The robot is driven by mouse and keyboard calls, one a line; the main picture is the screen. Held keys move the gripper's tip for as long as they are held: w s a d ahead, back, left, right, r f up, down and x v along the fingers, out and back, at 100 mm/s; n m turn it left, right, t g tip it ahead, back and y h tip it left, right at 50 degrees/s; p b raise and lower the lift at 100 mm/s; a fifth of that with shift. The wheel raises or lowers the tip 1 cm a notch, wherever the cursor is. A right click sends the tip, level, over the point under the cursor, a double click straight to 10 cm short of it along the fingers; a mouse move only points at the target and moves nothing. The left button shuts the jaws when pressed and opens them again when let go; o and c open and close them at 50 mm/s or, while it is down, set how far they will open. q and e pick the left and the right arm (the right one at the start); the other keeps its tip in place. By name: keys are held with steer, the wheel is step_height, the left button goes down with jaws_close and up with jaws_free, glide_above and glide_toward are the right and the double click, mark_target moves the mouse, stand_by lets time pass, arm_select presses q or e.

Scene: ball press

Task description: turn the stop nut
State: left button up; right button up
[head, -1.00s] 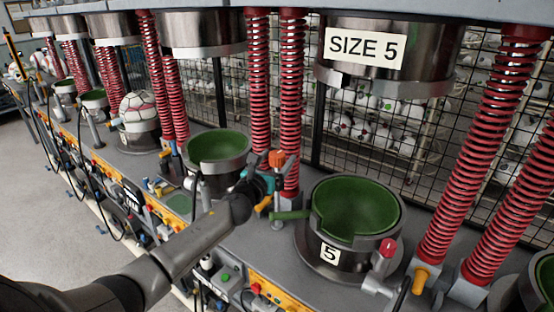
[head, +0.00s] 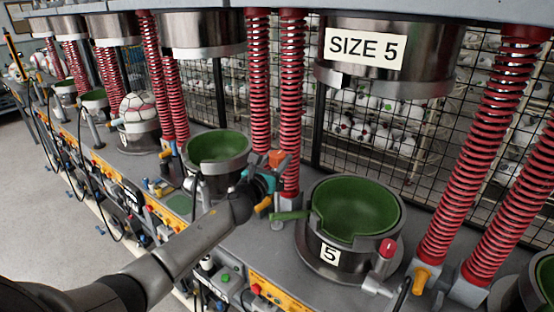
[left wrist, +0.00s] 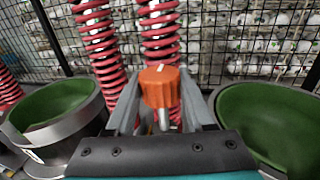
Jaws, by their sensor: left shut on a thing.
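The stop nut (head: 276,157) is an orange knob on a short metal stem, in front of a pair of red springs in the head view. It also shows in the middle of the left wrist view (left wrist: 160,86), with a small pale mark on its top. My left gripper (head: 274,166) is shut on the nut, one grey finger on each side of it. In the left wrist view the left gripper (left wrist: 160,98) shows these fingers around the knob. Its teal and black body hides part of the nut's base. My right gripper is not in view.
A green-lined cup marked 5 (head: 330,254) stands to the right of the nut, with a green handle (head: 290,216) reaching toward my gripper. Another green-lined cup (head: 218,166) stands close on the left. Red springs (head: 290,100) and a wire mesh stand behind.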

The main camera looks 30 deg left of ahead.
arm_select(q)
jaws_close()
steer(key=shift+y, duration=0.3)
steer(key=n+g+y+p, duration=0.1)
steer(key=n+y, duration=0.2)
steer(key=shift+d+y, duration=0.1)
steer(key=shift+y, duration=0.2)
steer(key=shift+n+g+y, duration=0.7)
steer(key=shift+n+y, duration=0.1)
steer(key=shift+y, duration=0.4)
steer(key=shift+f+n+g+y+b, duration=0.1)
steer(key=shift+n+g+y+b, duration=0.3)
steer(key=shift+n+g+y, duration=0.65)
steer(key=n+g+y+b, duration=0.2)
steer(key=y, duration=0.1)
steer(key=shift+w+f+g, duration=0.1)
steer(key=shift+g, duration=0.15)
steer(key=shift+n+g+y+b, duration=1.15)
steer(key=shift+n+g+b, duration=0.5)
steer(key=shift+g+b, duration=0.3)
